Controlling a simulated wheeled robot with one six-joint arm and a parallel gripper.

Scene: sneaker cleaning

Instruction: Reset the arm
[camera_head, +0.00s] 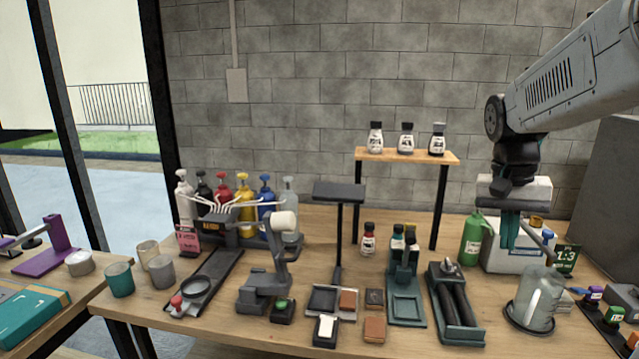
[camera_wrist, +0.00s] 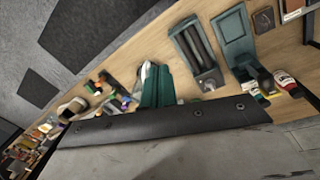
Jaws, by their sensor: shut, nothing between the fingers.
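My arm reaches in from the upper right in the head view. My gripper (camera_head: 509,240) points down over the right part of the wooden table (camera_head: 330,240), with its teal fingers shut and empty. It is in front of a white box and to the upper left of a clear pitcher (camera_head: 540,300). In the wrist view the teal fingers of my gripper (camera_wrist: 157,88) show together at the middle, with nothing between them.
A green bottle (camera_head: 475,238) stands left of my gripper. A white box (camera_head: 512,258) is behind it. A roller device (camera_head: 455,300), a green tray stand (camera_head: 405,290) and several pump bottles are farther left. A wooden shelf (camera_head: 450,158) holds three small bottles.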

